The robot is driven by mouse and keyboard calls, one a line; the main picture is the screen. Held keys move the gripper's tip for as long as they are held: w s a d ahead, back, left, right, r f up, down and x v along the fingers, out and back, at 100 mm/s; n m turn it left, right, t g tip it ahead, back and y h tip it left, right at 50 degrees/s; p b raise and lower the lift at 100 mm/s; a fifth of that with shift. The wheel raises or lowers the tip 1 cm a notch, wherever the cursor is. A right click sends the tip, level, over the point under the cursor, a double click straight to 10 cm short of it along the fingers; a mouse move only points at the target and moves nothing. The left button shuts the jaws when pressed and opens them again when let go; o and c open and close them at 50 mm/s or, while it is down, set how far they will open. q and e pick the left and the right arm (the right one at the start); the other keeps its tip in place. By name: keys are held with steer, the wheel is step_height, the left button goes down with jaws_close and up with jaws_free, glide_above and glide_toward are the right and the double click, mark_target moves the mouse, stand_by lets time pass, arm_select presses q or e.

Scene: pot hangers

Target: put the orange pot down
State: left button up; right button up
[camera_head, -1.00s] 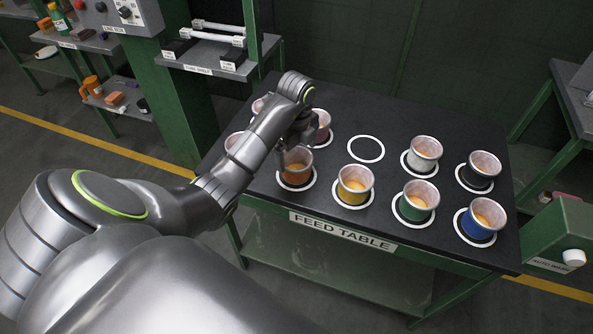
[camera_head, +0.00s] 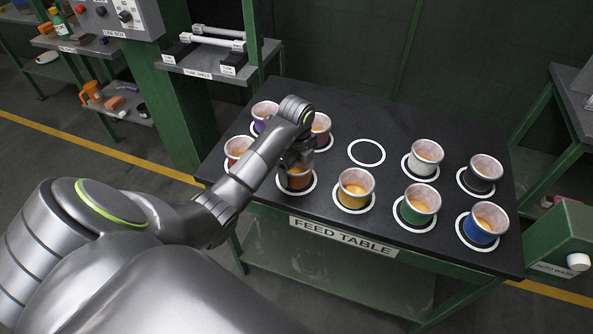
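The orange pot (camera_head: 297,182) is at the front of the feed table, within a white ring, and looks upright. My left gripper (camera_head: 297,163) is right over it and covers most of its rim and contents. The fingers are small and dark here, so whether they are closed on the pot or apart cannot be told. A hairline gap between the pot's base and the table could not be made out either. My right gripper is not in view.
The feed table (camera_head: 400,135) holds other pots in rings: yellow (camera_head: 353,193), green (camera_head: 413,212), blue (camera_head: 477,230), white (camera_head: 421,167), black (camera_head: 477,183), and red (camera_head: 236,160) close by my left arm. One ring (camera_head: 366,141) is empty at the back.

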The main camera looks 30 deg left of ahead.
arm_select(q)
steer(key=shift+c, duration=1.3)
steer(key=shift+r, duration=0.55)
steer(key=shift+w+r, duration=0.1)
steer(key=shift+r, duration=0.65)
step_height(320, 180, up, 7)
steer(key=p, duration=0.6)
steer(key=shift+r, duration=0.15)
